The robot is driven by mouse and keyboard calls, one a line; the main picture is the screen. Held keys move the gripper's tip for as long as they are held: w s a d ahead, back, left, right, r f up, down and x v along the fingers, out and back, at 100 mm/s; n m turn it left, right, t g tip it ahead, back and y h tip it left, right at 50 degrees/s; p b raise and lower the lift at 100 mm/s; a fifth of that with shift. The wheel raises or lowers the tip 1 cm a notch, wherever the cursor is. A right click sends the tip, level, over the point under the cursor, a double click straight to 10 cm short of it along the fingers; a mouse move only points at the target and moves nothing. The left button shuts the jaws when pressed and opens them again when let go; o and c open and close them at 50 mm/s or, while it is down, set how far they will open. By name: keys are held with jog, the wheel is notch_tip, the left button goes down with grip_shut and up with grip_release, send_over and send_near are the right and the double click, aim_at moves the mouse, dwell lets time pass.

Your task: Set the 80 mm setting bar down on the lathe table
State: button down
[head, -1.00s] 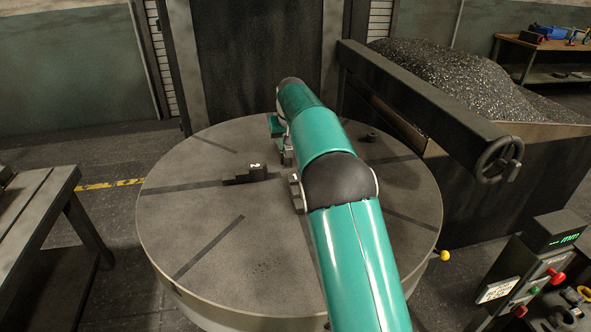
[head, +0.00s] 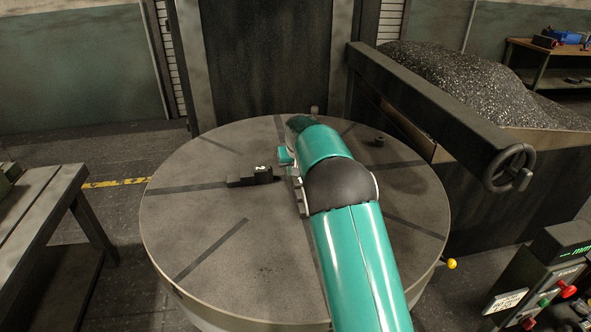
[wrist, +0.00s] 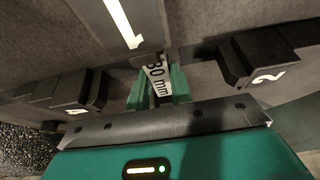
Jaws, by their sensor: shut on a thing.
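The 80 mm setting bar (wrist: 158,73) shows in the wrist view as a pale plate marked with an "mm" label. My gripper (wrist: 156,88) is shut on it, with a green finger on each side. The round lathe table (head: 205,215) lies under the arm in the head view; the bar is over its middle area. Whether the bar touches the table I cannot tell. In the head view my arm hides the bar and most of the gripper.
Dark stepped blocks stand on the table: one marked 2 (head: 258,174), also in the wrist view (wrist: 255,60), and one marked 4 (wrist: 85,92). The table's front left is clear.

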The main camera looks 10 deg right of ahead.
jog(key=shift+w+d+f, duration=0.1)
jog(key=c, duration=1.3)
grip_release()
jog(key=shift+o, duration=0.2)
